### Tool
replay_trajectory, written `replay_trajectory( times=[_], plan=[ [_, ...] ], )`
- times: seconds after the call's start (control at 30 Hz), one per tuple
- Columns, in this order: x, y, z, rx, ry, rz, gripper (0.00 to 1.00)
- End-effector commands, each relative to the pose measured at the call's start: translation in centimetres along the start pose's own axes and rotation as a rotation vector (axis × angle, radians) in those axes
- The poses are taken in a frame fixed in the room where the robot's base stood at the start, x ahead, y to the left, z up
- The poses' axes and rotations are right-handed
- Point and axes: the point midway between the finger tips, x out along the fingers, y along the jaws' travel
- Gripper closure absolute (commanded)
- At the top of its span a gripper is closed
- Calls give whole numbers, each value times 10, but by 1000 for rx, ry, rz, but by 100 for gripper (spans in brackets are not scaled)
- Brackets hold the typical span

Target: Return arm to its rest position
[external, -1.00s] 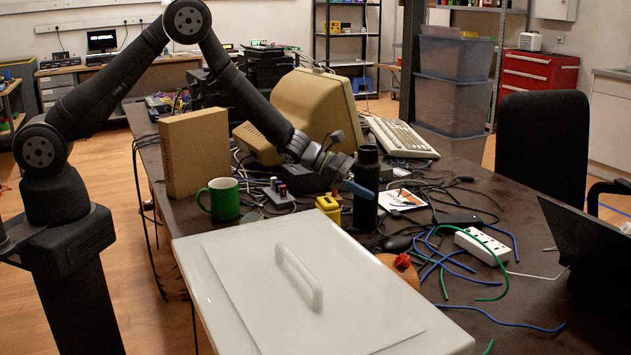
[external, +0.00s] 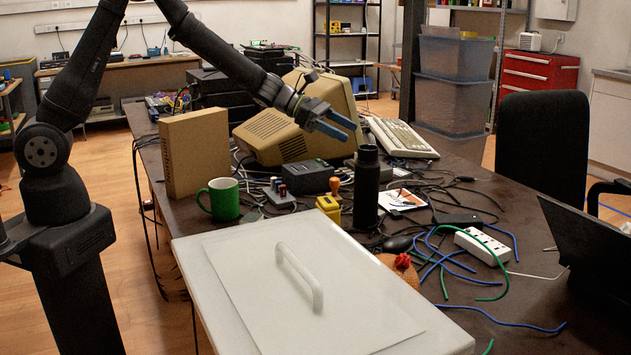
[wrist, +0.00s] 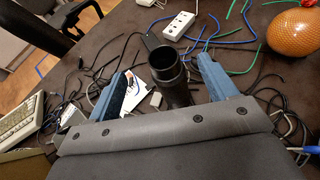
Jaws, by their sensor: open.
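The black flask (external: 366,188) stands upright on the dark table, behind the white lidded box in the external view. My gripper (external: 341,128) is open and empty, above the flask and a little to its left, with its blue fingers clear of it. In the wrist view the flask (wrist: 169,70) shows its round open top between the two spread blue fingers of my gripper (wrist: 165,80). The flask's base is partly hidden there by my gripper body.
A yellow block (external: 329,207), a green mug (external: 220,198) and a brown carton (external: 195,152) stand left of the flask. Loose cables and a white power strip (external: 483,245) lie to its right. A white box lid (external: 310,285) fills the front. An orange ball (wrist: 293,32) shows in the wrist view.

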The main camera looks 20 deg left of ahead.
Motion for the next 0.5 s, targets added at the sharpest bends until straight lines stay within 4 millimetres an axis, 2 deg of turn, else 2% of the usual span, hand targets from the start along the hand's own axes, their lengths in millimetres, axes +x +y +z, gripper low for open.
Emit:
replay_trajectory(
  times=[0.1, 0.5],
  plan=[
    [-24, -2, -9, -1, 5, 5, 22],
    [-96, -18, -38, -4, 15, 11, 22]
  ],
)
